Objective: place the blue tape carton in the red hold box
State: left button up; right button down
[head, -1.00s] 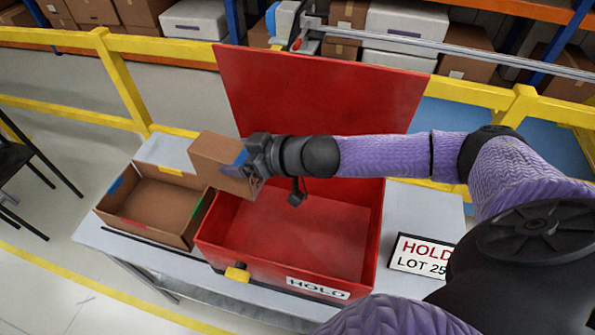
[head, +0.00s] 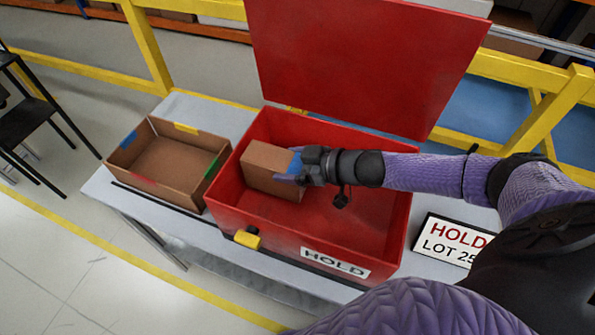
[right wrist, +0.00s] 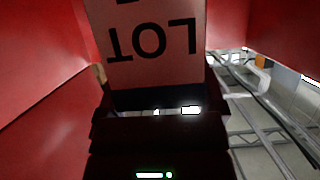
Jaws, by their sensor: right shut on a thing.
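The blue tape carton (head: 266,165) is a brown cardboard box with a blue tape strip at its right end. In the head view it is within the open red hold box (head: 232,213), towards its left side. My right gripper (head: 294,170) is shut on the carton's taped end, reaching in from the right. I cannot tell whether the carton touches the box floor. In the right wrist view, a pale face marked LOT (right wrist: 150,45) shows upside down in front of the gripper (right wrist: 155,105), with red walls on both sides. My left gripper is not in view.
An empty, open cardboard tray (head: 160,190) with coloured tape marks stands left of the red box. The box's red lid (head: 365,65) stands raised behind. A HOLD LOT sign (head: 450,240) stands on the table at right. A yellow rail (head: 150,55) runs behind.

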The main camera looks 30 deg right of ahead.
notch_tip(320, 180, down, 4)
jog(key=shift+r+b, duration=0.2)
jog(key=shift+b, duration=0.45)
jog(key=shift+f, duration=0.1)
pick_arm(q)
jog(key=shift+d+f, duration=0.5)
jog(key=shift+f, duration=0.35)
pick_arm(e)
grip_release()
jog(key=shift+f, duration=0.1)
jog(key=shift+s+d+r, duration=0.15)
jog(key=shift+s+r, duration=0.1)
jog(key=shift+r, duration=0.05)
pick_arm(q)
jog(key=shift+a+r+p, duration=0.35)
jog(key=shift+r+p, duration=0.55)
jog(key=shift+p, duration=0.05)
pick_arm(e)
jog(key=v, duration=0.7)
